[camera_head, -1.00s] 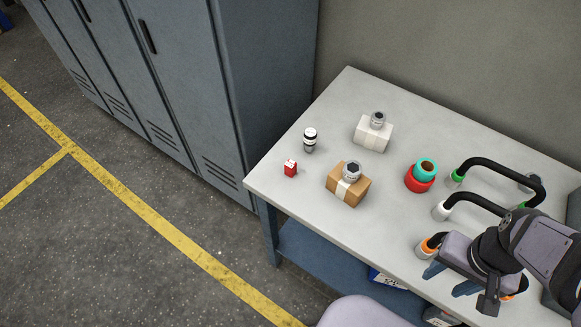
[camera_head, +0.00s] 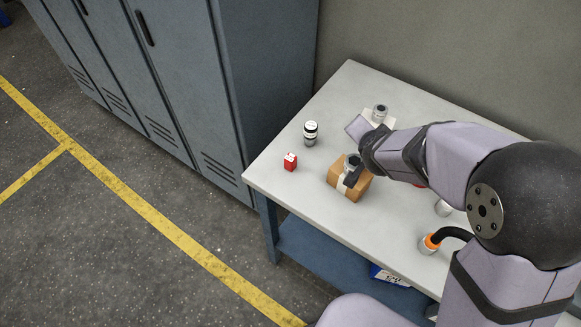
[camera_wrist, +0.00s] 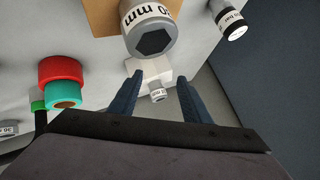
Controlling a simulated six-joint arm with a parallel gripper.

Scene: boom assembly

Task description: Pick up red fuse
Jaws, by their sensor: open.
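The red fuse (camera_head: 290,161) is a small red block with a white label. It stands on the left part of the table in the head view, in front of a black-and-white cylinder (camera_head: 310,133). It does not show in the wrist view. My gripper is over the table near the cardboard box (camera_head: 348,182), to the right of the fuse and apart from it. In the wrist view my gripper (camera_wrist: 158,97) has its two dark blue fingers spread with nothing held between them. The fingertips are mostly hidden in the head view.
A grey hex part (camera_wrist: 154,35) sits on the cardboard box, close to my gripper. A white box with a smaller hex part (camera_wrist: 157,91) stands behind. Red (camera_wrist: 62,72) and teal rings are at left in the wrist view. The table around the fuse is clear.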

